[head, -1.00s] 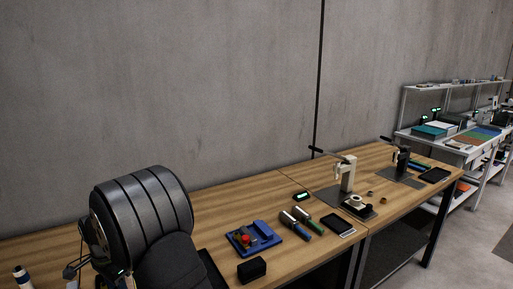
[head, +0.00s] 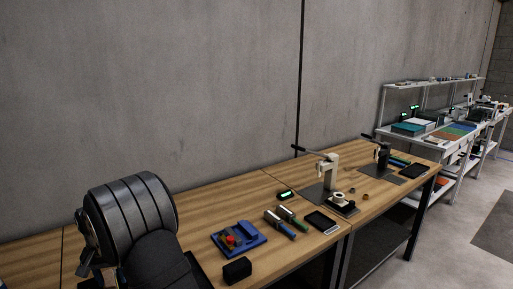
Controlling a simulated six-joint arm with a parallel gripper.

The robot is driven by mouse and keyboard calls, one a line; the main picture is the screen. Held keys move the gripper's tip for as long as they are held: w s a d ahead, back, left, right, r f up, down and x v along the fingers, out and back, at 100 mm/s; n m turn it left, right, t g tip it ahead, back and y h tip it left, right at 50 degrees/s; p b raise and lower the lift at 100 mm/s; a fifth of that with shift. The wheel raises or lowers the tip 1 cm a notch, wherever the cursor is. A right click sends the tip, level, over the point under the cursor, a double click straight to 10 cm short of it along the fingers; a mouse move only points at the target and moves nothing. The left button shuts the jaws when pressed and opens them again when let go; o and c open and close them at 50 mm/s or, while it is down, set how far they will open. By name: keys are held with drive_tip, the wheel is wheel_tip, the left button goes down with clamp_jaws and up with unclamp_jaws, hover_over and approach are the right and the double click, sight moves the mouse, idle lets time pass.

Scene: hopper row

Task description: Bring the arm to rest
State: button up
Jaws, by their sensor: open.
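My arm shows at the lower left of the head view as a dark ribbed link and a black link below it. It stands in front of the wooden workbench (head: 205,205) and hides part of its left end. No gripper fingers can be made out, so my gripper is not in view and I cannot see whether it holds anything.
On the bench lie a blue tray (head: 250,234) with small parts, a black block (head: 237,270), hand tools (head: 281,222), a dark tablet (head: 321,222) and two lever presses, the nearer one pale (head: 329,172). White shelving (head: 383,112) stands at the far right. Open floor (head: 455,225) is at the right.

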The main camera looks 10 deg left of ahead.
drive_tip(key=shift+w+a+n, duration=0.3)
drive_tip(key=shift+w+n, duration=0.15)
drive_tip(key=shift+n, duration=0.3)
drive_tip(key=shift+w+a+n, duration=0.3)
drive_tip(key=shift+w+n, duration=0.15)
drive_tip(key=shift+n, duration=0.3)
